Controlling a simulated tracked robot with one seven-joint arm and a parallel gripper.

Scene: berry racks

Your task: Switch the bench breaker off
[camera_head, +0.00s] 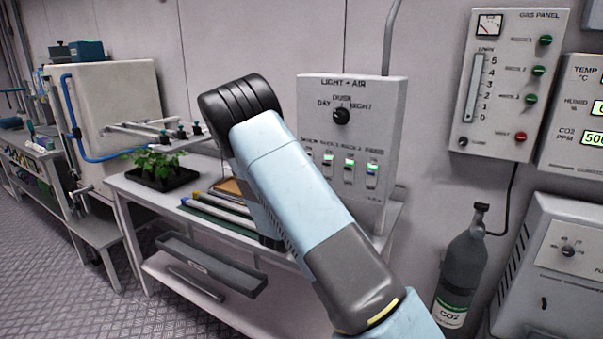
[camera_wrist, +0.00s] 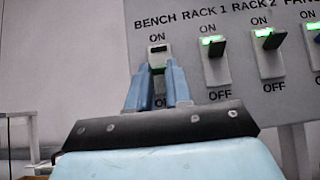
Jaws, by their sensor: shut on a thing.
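The grey LIGHT + AIR panel (camera_head: 360,115) stands at the back of the bench in the head view; it also fills the upper right of the wrist view (camera_wrist: 280,90). The bench breaker (camera_wrist: 157,58) is the leftmost switch in the wrist view, under the label BENCH. Its dark top shows at the ON end, and no green lamp is clearly visible. My gripper (camera_wrist: 157,75) has its two blue fingers shut on the bench breaker, covering its lower part and much of its OFF label. In the head view my arm hides the gripper and this breaker.
The rack 1 breaker (camera_wrist: 215,62) and rack 2 breaker (camera_wrist: 271,52) stand close to the right, with green lamps lit near ON. A plant tray (camera_head: 165,180) and tubes (camera_head: 215,215) lie on the bench. A CO2 cylinder (camera_head: 462,265) stands at right.

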